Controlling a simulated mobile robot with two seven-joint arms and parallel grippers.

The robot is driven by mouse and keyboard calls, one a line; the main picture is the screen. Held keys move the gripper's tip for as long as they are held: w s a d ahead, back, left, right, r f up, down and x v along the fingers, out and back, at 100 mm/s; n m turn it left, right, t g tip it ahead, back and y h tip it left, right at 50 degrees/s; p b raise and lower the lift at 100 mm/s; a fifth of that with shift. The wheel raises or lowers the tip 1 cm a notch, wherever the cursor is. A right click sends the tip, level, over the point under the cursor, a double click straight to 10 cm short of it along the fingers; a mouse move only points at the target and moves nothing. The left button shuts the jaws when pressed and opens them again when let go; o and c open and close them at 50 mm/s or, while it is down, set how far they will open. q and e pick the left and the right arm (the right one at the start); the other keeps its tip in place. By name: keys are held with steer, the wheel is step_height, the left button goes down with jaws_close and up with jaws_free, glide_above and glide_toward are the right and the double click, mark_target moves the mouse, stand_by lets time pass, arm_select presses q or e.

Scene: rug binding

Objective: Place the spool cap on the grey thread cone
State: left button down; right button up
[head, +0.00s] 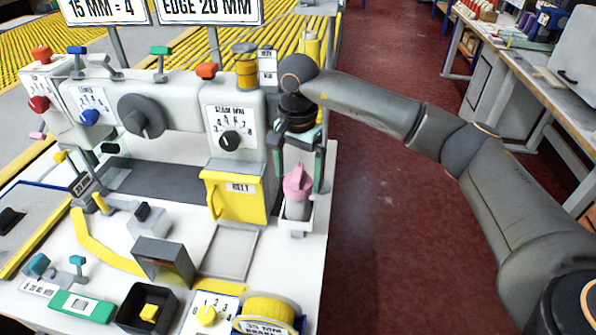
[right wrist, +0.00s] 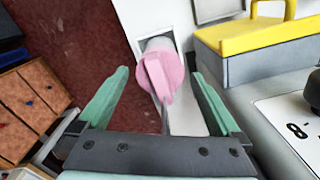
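The pink spool cap (head: 298,184) with its upright grip sits on top of the grey thread cone (head: 296,209), at the right end of the machine. In the right wrist view the cap (right wrist: 160,76) covers one end of the cone (right wrist: 158,44); I cannot tell how snugly it is seated. My right gripper (head: 299,165) points down over the cap. In the right wrist view its teal fingers (right wrist: 162,77) are spread wide, one on each side of the cap, with gaps between. It holds nothing. My left gripper is not in view.
The cone stands in a white holder (head: 293,226) at the table's right edge. A yellow-lidded belt box (head: 236,195) is close to its left. A red floor aisle (head: 385,200) is open to the right. Knobs and small boxes crowd the table front.

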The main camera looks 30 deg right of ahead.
mark_target(298, 171)
step_height(298, 171, up, 13)
steer(key=shift+r, duration=0.15)
stand_by(0.4)
stand_by(1.4)
